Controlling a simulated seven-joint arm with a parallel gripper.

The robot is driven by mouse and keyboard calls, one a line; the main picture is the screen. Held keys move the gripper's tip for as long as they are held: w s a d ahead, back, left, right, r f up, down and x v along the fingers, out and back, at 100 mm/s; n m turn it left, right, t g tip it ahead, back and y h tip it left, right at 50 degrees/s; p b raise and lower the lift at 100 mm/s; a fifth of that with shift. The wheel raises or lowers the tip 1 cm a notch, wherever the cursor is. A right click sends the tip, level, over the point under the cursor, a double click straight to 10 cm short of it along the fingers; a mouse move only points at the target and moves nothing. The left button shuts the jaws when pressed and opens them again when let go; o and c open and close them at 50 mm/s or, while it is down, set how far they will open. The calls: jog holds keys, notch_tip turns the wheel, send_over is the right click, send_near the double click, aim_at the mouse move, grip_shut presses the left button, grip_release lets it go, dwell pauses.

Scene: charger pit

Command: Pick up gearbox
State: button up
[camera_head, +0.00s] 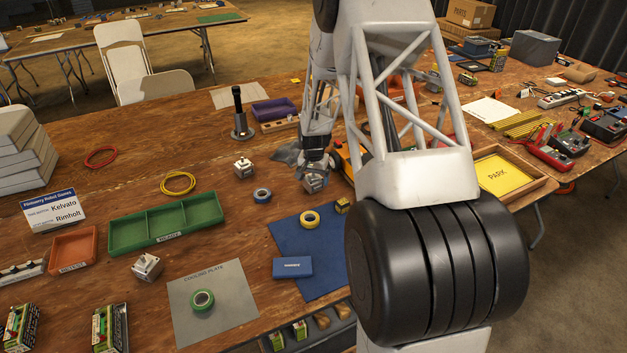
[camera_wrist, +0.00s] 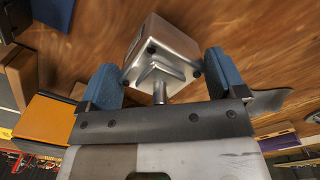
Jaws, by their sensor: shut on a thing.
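My gripper (camera_head: 318,163) is shut on a silvery gearbox (camera_head: 315,183), right of the middle of the brown wooden table (camera_head: 215,135). In the wrist view the gearbox (camera_wrist: 160,52) sits between the two blue finger pads of my gripper (camera_wrist: 160,75), with its shaft pointing toward the palm. The table behind it is blurred, and I cannot tell how far above the wood it is. A second similar gearbox (camera_head: 243,168) stands left of my gripper. A third gearbox (camera_head: 147,267) lies between the green tray and the grey cooling-plate mat.
A green compartment tray (camera_head: 167,223), an orange tray (camera_head: 74,248) and a grey mat (camera_head: 213,302) lie at the front left. A blue cloth (camera_head: 303,243) lies in front of my gripper. A black-handled upright tool (camera_head: 239,115) stands behind left. My white arm covers the table's right part.

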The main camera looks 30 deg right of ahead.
jog(key=shift+r, duration=0.5)
notch_tip(320, 180, up, 2)
jog(key=s+a, duration=0.1)
jog(key=s, duration=0.4)
jog(key=s+a, duration=0.2)
jog(key=s, duration=0.3)
jog(key=s+a+r, duration=0.1)
jog(key=s, duration=0.4)
jog(key=shift+s+a, duration=0.2)
jog(key=shift+r, duration=0.15)
